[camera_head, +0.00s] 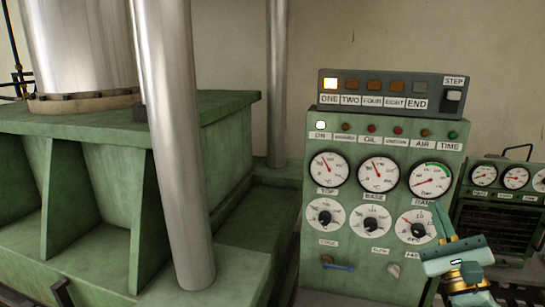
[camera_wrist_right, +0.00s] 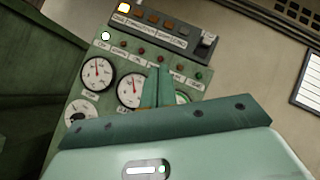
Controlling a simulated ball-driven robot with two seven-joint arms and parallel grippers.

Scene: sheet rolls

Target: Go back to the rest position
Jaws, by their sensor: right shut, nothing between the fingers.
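My right gripper (camera_head: 441,222) shows at the lower right of the head view, in front of the right edge of the green control panel (camera_head: 312,230). Its fingers are together, pointing up, with nothing between them. In the right wrist view the closed fingers (camera_wrist_right: 158,88) stand in front of the panel's dials and hide part of them. I cannot tell from these views whether the fingers touch the panel. My left gripper is not in view.
The panel carries several gauges, knobs and a blue handle (camera_head: 338,264). A box on top has a lit ONE lamp (camera_head: 330,84) and a STEP switch (camera_head: 452,98). A green press with a steel column (camera_head: 175,140) fills the left. A smaller gauge unit (camera_head: 497,215) stands at right.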

